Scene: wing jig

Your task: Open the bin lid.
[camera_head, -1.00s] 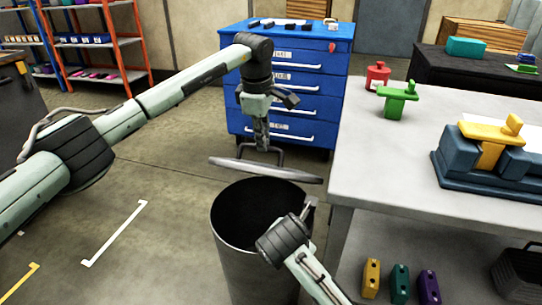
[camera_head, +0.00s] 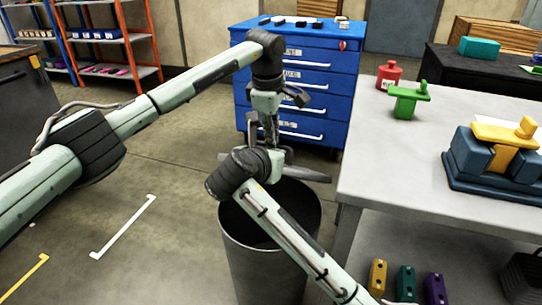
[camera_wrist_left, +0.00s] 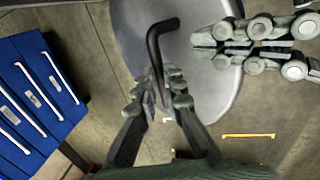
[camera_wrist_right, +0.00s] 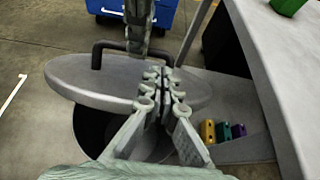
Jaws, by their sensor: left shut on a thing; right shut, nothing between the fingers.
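The grey round bin lid (camera_head: 313,174) is held up above the back of the dark open bin (camera_head: 265,262), apart from its rim. My left gripper (camera_wrist_left: 158,88) is shut on the lid's black bent handle (camera_wrist_left: 155,42). The lid also shows in the right wrist view (camera_wrist_right: 75,75), above the bin's opening (camera_wrist_right: 92,128). My right gripper (camera_wrist_right: 163,80) is shut and empty. It is close to the lid's edge, and contact cannot be told. In the head view my right wrist covers part of the lid and handle.
A grey workbench (camera_head: 370,190) stands just right of the bin, with several coloured blocks on its lower shelf. A blue drawer cabinet (camera_head: 318,75) is behind the lid. The floor left of the bin is clear.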

